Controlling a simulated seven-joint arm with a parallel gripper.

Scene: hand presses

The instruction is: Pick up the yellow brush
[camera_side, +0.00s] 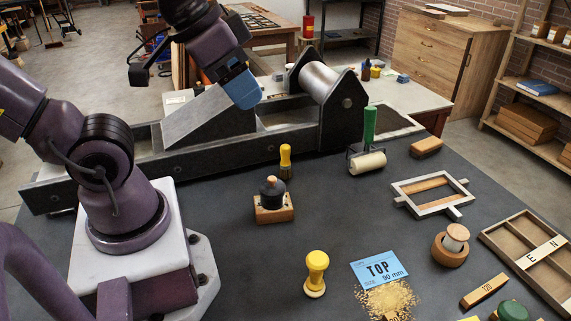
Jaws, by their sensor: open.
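The yellow brush (285,158) stands upright on the dark bench top, yellow handle up and bristles down, just in front of the press's long side rail. My gripper (242,92) is at upper left of it, high over the press bed, with its blue end angled down to the right. It is open, clear of the brush and apparently empty. The gap between its fingers is hard to see from this side.
The press (325,85) with its roller and sloped plate lies behind the brush. A green-handled roller (368,150) is to the right.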

